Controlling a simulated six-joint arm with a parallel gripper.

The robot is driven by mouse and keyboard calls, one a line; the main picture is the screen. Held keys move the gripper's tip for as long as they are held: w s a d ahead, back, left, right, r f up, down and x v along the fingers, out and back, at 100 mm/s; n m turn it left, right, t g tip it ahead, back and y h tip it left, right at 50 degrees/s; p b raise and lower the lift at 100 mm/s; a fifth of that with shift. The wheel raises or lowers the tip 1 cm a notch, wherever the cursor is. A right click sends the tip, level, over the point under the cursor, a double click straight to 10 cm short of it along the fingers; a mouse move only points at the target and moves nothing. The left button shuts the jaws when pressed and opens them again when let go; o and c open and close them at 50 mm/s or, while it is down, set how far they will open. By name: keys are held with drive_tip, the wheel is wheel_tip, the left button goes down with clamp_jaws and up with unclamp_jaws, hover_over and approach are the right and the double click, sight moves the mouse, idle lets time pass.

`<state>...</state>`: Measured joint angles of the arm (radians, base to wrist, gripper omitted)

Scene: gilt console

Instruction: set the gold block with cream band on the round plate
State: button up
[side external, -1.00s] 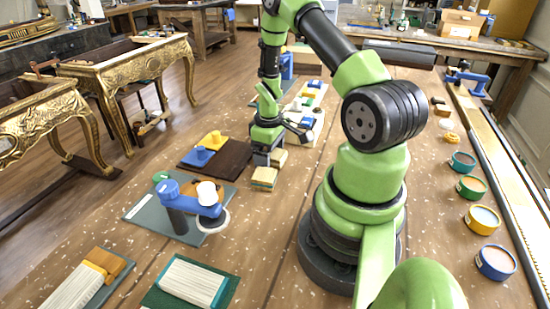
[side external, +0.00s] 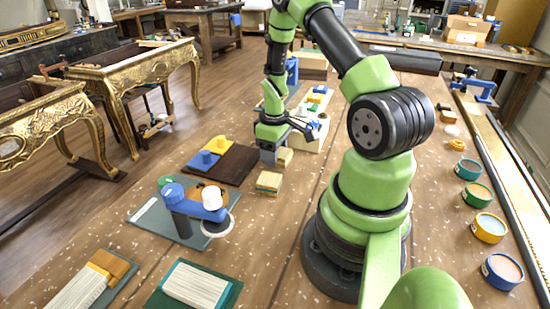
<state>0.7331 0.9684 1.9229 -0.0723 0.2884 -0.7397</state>
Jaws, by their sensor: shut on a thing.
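My gripper (side external: 270,155) points down at the middle of the bench, near the brown board. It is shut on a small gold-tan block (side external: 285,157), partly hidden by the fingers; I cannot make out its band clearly. Another gold block with a pale band (side external: 268,183) lies on the bench just in front of the gripper, apart from it. I cannot pick out the round plate for certain; a white round rim (side external: 217,229) shows under the blue tool at the front left.
The brown board (side external: 235,165) with blue and yellow pieces lies left of my gripper. A blue tool (side external: 190,200) stands on a grey mat. A pale tray (side external: 308,135) with coloured pieces is behind. Several tins (side external: 488,228) line the right side.

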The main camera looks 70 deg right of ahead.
drive_tip(key=r, duration=0.7)
drive_tip(key=shift+w+a+r, duration=0.15)
drive_tip(key=shift+w+r, duration=0.05)
drive_tip(key=w+a, duration=0.7)
drive_tip(key=a, duration=0.2)
approach(199, 196)
drive_tip(key=shift+n, duration=0.4)
drive_tip(key=shift+f, duration=3.55)
drive_tip(key=o, duration=1)
drive_tip(key=shift+r, duration=0.1)
wheel_tip(199, 196, up, 10)
